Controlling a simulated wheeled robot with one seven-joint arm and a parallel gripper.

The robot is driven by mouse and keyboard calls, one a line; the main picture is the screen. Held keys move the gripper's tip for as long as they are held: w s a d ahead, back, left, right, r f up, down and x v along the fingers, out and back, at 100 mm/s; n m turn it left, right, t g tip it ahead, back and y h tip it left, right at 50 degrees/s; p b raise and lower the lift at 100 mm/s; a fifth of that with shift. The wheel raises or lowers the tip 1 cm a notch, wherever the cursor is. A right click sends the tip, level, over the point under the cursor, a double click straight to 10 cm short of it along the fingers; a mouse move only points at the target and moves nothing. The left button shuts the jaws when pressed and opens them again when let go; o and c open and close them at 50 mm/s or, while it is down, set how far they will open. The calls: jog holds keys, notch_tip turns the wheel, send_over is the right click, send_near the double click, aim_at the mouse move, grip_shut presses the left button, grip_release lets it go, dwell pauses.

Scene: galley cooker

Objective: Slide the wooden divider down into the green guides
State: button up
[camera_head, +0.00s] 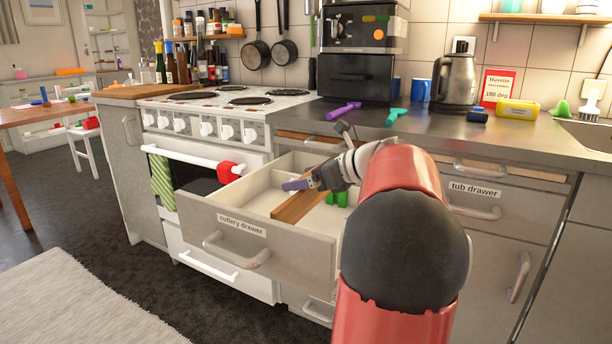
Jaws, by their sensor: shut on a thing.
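The wooden divider (296,207) is a flat brown board in the open cutlery drawer (285,245). It runs slantwise in the picture, from near the drawer's front wall toward my gripper. My gripper (301,184) is at the divider's upper far part, shut on it; a lavender piece shows at the fingers. The contact itself is small and partly hidden. The green guides (338,199) show inside the drawer, just right of the divider and below my gripper. My arm hides the drawer's right part. I cannot tell whether the divider's lower edge is in the guides.
A white partition (258,187) divides the drawer's left part. The cooker (218,105) stands left, with a red mitt (229,172) on its oven rail. Purple (343,111) and turquoise (394,116) items, a kettle (454,78) and a yellow box (517,109) are on the worktop.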

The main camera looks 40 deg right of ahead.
aim_at(315, 202)
jog(key=shift+f+b, duration=1.75)
jog(key=shift+f, duration=1.45)
jog(key=shift+f, duration=0.2)
jog(key=o, duration=1)
jog(key=shift+c, duration=0.2)
jog(key=shift+r, duration=0.1)
notch_tip(315, 202, up, 10)
jog(key=p, duration=0.9)
jog(key=shift+p, duration=0.3)
jog(key=shift+s, duration=0.1)
